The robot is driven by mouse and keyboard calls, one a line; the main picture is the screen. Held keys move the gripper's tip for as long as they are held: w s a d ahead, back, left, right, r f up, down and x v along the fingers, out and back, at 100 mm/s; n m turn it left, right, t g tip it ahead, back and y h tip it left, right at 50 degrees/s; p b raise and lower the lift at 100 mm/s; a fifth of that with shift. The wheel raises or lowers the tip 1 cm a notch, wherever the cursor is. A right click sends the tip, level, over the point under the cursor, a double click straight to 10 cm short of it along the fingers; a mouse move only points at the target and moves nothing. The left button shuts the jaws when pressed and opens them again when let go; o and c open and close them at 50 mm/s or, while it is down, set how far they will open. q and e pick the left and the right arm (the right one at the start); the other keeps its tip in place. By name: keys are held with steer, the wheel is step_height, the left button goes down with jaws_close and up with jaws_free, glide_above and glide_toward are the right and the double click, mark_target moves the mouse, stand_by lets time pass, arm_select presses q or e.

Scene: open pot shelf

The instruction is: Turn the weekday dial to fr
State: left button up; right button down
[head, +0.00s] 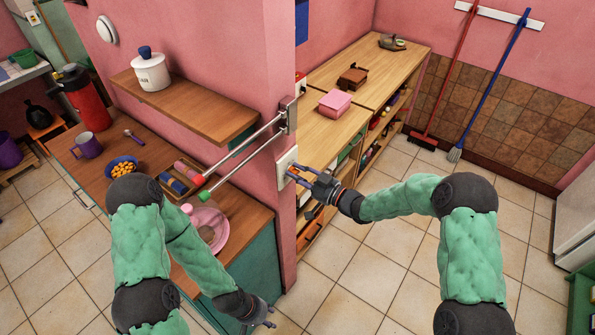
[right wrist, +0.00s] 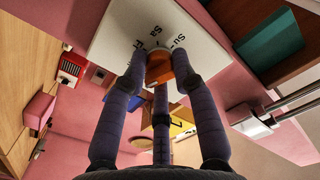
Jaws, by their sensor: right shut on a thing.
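The weekday dial's white plate (head: 286,164) is on the end of the pink wall. In the right wrist view the plate (right wrist: 115,38) carries the letters Su, Sa and what looks like Fr around an orange-brown knob (right wrist: 158,67). My right gripper (head: 292,174) is at the plate. Its purple fingers (right wrist: 160,78) are shut on the knob, one on each side. The fingers hide part of the knob and the other day letters; I cannot tell which day it points to. My left gripper (head: 268,316) is low, near the floor, away from the dial; its finger opening is unclear.
A rack with two rods (head: 240,150), tipped red and green, sticks out from the wall just above the dial. A wooden shelf (head: 185,105) holds a white pot (head: 150,72). A counter (head: 250,222) with a pink plate is left; a wooden cabinet (head: 385,62) stands behind.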

steer(key=m+p, duration=0.1)
steer(key=m, duration=0.3)
steer(key=shift+p, duration=0.4)
steer(key=m+p, duration=0.1)
steer(key=m, duration=0.2)
steer(key=shift+p, duration=0.35)
steer(key=m+p, duration=0.1)
steer(key=m, duration=0.3)
steer(key=shift+m+p, duration=0.7)
steer(key=shift+m, duration=0.8)
steer(key=c, duration=1)
jaws_free()
